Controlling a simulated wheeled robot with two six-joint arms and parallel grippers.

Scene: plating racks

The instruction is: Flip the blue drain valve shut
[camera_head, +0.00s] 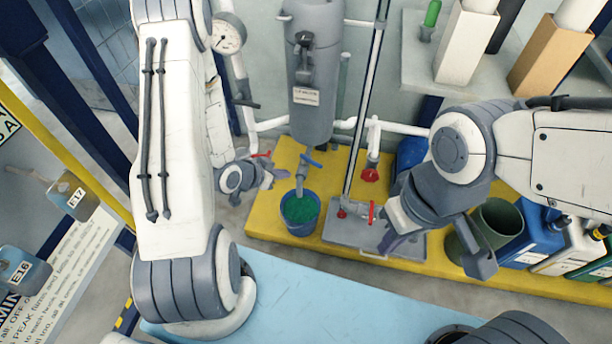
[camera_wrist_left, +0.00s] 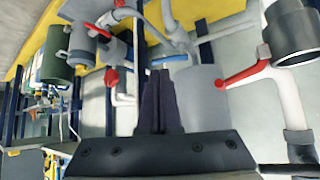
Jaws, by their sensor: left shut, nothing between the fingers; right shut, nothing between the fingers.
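The blue drain valve lever (camera_head: 311,159) sits at the bottom of a grey tank (camera_head: 312,100). It lies slanted across the short outlet pipe, above a blue bucket (camera_head: 300,212) with green contents. My left gripper (camera_head: 282,173) is shut and empty, just left of the lever and apart from it. In the left wrist view the shut fingers (camera_wrist_left: 160,100) point toward the pipework, and a light blue lever (camera_wrist_left: 172,59) shows beyond their tips. I cannot tell whether liquid is flowing.
A red lever (camera_head: 262,155) is close behind my left gripper; another red lever (camera_wrist_left: 246,72) is large in the left wrist view. A red wheel valve (camera_head: 370,175) and red handle (camera_head: 372,212) stand right of the bucket. Containers (camera_head: 530,235) stand along the yellow platform (camera_head: 262,222).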

